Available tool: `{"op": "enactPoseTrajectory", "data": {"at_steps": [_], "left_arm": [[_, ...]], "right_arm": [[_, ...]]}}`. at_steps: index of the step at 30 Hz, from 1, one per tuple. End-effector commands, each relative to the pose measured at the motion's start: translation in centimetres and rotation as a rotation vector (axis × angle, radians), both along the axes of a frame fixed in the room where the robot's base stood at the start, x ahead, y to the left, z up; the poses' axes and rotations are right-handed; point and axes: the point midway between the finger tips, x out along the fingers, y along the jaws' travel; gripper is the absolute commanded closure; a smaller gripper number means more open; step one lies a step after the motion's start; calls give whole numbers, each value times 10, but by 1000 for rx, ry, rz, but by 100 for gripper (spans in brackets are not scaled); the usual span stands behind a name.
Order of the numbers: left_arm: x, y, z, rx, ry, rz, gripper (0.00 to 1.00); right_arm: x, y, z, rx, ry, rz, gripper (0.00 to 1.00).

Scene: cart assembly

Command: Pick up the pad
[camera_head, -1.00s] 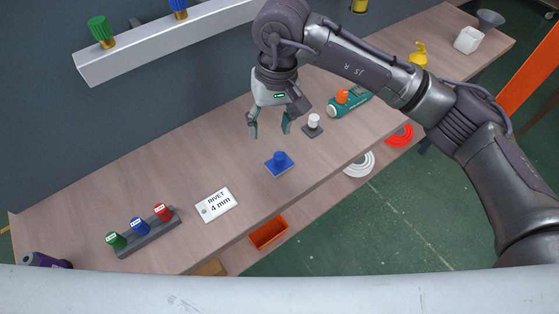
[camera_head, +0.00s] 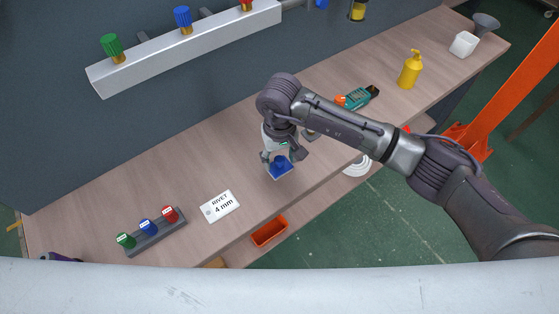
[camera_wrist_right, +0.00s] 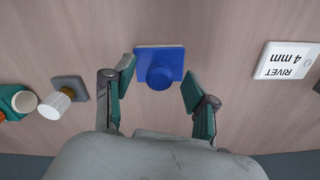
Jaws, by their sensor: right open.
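The pad is a flat blue square with a round blue knob (camera_head: 279,169) and lies on the wooden workbench. In the right wrist view the pad (camera_wrist_right: 159,67) sits ahead of and between the open fingers, with a gap on both sides. My right gripper (camera_head: 272,158) is open and empty, low over the bench right at the pad. Its fingers also show in the right wrist view (camera_wrist_right: 158,92). In the head view the gripper covers part of the pad. My left gripper is not in view.
A white "RIVET 4 mm" card (camera_head: 220,206) lies left of the pad. A grey holder (camera_head: 155,234) with green, blue and red knobs stands further left. A white-knobbed dark block (camera_wrist_right: 68,92) and a teal tool (camera_head: 362,97) are on the other side. An orange bin (camera_head: 269,232) sits below the bench edge.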

Motion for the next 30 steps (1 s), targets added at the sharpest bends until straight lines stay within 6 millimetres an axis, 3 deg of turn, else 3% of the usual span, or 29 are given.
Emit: {"op": "enactPoseTrajectory", "data": {"at_steps": [4,11,21,30], "left_arm": [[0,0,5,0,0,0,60],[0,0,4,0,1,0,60],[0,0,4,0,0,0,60],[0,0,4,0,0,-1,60]], "right_arm": [[0,0,-12,0,0,0,43],[1,0,-14,1,-3,1,43],[1,0,-14,1,-2,0,100],[1,0,-13,1,-3,0,100]]}}
